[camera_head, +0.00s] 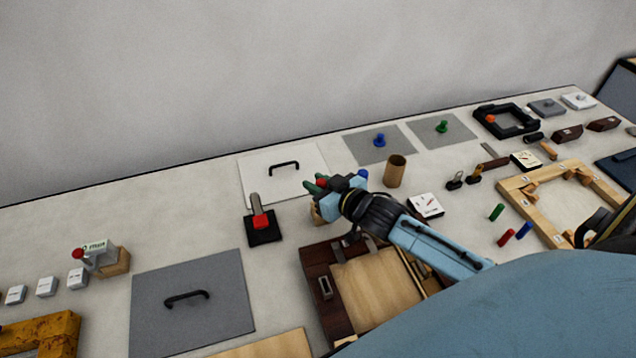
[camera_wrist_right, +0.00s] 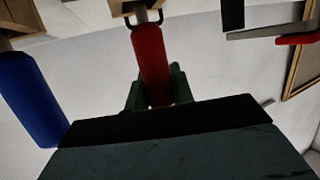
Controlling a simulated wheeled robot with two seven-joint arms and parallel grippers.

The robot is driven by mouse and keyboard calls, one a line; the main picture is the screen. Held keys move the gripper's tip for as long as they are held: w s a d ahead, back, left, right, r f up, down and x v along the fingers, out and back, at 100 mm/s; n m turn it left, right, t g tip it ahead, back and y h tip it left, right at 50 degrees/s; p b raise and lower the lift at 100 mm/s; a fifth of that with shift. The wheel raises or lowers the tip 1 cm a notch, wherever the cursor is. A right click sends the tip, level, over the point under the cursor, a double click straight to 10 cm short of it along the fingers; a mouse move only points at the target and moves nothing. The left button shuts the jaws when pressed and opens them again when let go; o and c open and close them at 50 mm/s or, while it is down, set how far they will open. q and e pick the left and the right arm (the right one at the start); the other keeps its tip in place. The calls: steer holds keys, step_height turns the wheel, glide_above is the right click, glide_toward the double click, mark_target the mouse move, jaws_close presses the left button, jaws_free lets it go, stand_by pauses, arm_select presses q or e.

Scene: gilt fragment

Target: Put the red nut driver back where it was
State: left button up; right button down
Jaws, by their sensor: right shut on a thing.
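The red nut driver (camera_wrist_right: 152,62) is between the fingers of my right gripper (camera_wrist_right: 156,90), which is shut on its handle. In the head view my right gripper (camera_head: 333,188) is above the bench, and only a bit of the red handle (camera_head: 321,182) shows. In the wrist view the driver's shaft runs to a dark ring on a wooden block (camera_wrist_right: 121,8); I cannot tell whether it is seated there. A blue-handled driver (camera_wrist_right: 31,98) stands to the left, apart from my gripper; its blue end (camera_head: 362,173) shows in the head view. My left gripper is not in view.
A red-handled lever on a black base (camera_head: 263,235) is left of my gripper. A brown wooden box (camera_head: 318,262) is just in front. A tan cup (camera_head: 395,172) stands to the right. A white panel with a black handle (camera_head: 262,180) lies behind.

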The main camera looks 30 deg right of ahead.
steer(key=shift+f, duration=0.15)
steer(key=c, duration=1.2)
jaws_free()
steer(key=shift+r, duration=0.2)
steer(key=v, duration=1.2)
